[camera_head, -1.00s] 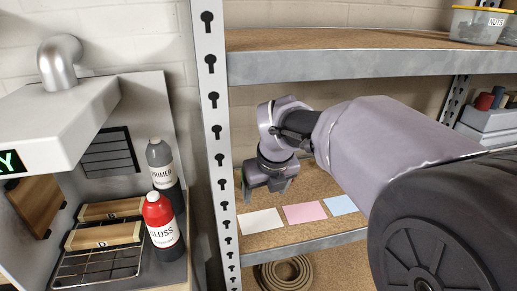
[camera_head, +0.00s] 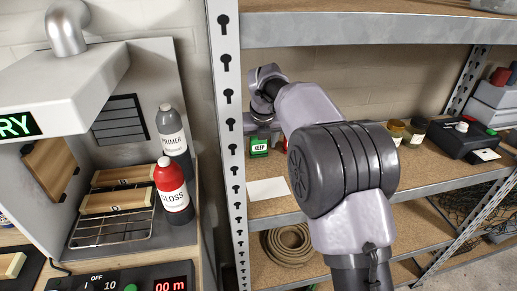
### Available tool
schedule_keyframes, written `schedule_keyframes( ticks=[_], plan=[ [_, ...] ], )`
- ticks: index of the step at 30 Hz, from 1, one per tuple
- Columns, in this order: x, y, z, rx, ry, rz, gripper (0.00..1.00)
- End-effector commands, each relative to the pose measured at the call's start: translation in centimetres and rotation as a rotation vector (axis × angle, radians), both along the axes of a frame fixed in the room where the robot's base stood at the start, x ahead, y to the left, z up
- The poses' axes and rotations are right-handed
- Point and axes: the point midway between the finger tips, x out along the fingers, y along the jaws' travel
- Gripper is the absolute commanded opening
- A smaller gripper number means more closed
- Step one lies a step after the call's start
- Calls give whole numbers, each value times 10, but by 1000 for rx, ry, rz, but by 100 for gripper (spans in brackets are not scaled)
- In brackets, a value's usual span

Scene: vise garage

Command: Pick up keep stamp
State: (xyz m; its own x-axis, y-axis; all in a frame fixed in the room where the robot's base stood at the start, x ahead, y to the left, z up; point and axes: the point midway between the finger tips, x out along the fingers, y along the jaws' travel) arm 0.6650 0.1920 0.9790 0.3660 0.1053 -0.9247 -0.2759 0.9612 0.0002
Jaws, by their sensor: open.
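The keep stamp (camera_head: 259,147) is a small green block with a white KEEP label. It stands on the middle shelf, just right of the perforated upright. My gripper (camera_head: 261,132) is open and hangs down right at the top of the stamp. I cannot tell whether its fingers are around the stamp or just above it. My arm comes in from the right and hides part of the shelf.
A red item (camera_head: 284,145) stands close right of the stamp, partly hidden by my arm. A white card (camera_head: 268,190) lies in front. Small jars (camera_head: 414,133) and a black box (camera_head: 467,138) stand farther right. The metal upright (camera_head: 229,110) is close on the left.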

Motion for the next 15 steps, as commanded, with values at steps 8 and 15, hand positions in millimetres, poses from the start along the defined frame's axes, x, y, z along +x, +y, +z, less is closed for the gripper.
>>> schedule_keyframes(
  ticks=[8, 15],
  plan=[
    [0, 0, 1, 0, -1, 0, 55],
    [0, 0, 1, 0, -1, 0, 8]
  ],
)
